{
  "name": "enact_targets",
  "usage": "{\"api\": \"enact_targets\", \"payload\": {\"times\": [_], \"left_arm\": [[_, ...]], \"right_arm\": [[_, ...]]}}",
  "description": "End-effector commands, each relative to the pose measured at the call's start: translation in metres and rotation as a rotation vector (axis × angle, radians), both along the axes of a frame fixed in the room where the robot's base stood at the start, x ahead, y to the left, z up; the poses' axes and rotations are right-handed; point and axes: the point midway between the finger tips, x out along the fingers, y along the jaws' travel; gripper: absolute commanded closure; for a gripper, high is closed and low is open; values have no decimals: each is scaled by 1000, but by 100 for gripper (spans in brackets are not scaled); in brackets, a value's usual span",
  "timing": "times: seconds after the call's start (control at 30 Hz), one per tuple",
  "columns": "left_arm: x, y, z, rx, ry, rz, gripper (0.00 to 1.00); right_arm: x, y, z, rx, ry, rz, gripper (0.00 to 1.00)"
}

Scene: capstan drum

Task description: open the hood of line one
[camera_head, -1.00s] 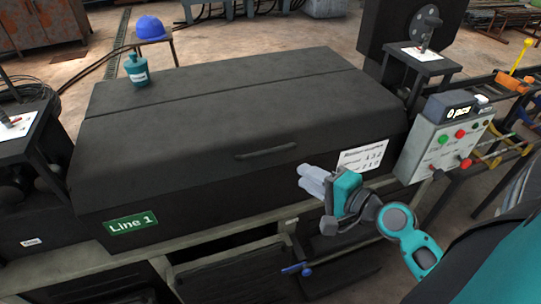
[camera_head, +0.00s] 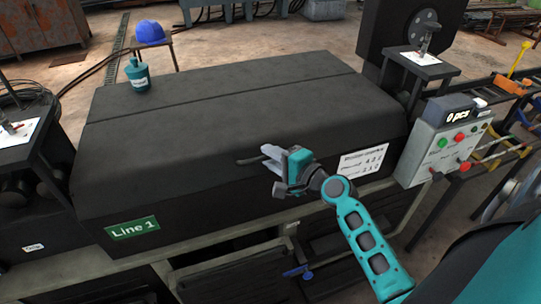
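The hood (camera_head: 190,125) of line one is a large dark box lid and looks closed. A green "Line 1" sign (camera_head: 133,228) is on its front left. The hood's handle (camera_head: 246,161) is a dark bar on the front slope; its right part is hidden behind my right gripper. My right gripper (camera_head: 268,156) is at the handle's right part, with its pale fingers pointing up and left. I cannot tell whether the fingers are around the handle or only in front of it.
A control box (camera_head: 444,143) with buttons stands to the right of the hood. A white notice (camera_head: 363,160) is on the hood's front right. A blue helmet (camera_head: 151,30) rests on a stool behind.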

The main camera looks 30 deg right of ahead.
Motion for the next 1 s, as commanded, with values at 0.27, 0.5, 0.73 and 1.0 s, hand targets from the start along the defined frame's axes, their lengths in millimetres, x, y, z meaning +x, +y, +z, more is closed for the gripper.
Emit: {"api": "enact_targets", "payload": {"times": [0.27,0.5,0.73,1.0], "left_arm": [[-1,0,-1,1,6,1,57],[-1,1,-1,1,6,1,57],[-1,0,-1,1,6,1,57],[-1,0,-1,0,5,1,57]], "right_arm": [[7,2,-1,0,0,1,75],[7,2,-1,0,0,0,85],[6,1,-1,0,0,0,100],[6,1,-2,0,1,0,100]]}}
